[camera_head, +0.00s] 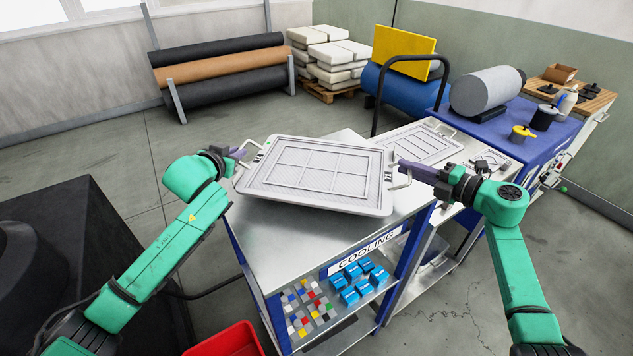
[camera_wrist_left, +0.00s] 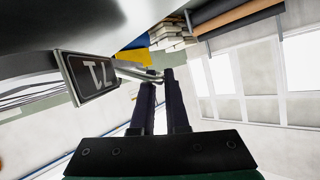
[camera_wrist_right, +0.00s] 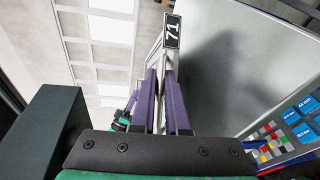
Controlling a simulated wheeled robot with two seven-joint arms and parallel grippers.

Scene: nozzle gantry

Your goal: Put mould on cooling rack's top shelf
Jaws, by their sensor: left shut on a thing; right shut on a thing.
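The mould (camera_head: 318,174) is a pale grey rectangular tray with a gridded face and a wire handle at each end. It is over the cooling rack's top shelf (camera_head: 285,245), a bare metal sheet above the COOLING sign. I cannot tell whether it touches the shelf. My left gripper (camera_head: 237,154) is shut on the mould's left handle, also seen in the left wrist view (camera_wrist_left: 150,76). My right gripper (camera_head: 403,168) is shut on its right handle. The mould hides the shelf's middle.
The rack's lower shelf holds blue boxes (camera_head: 362,281) and small coloured blocks (camera_head: 306,307). Behind at the right is a bench with another gridded panel (camera_head: 424,144), beside a blue table (camera_head: 535,135). A red bin (camera_head: 228,341) stands on the floor in front.

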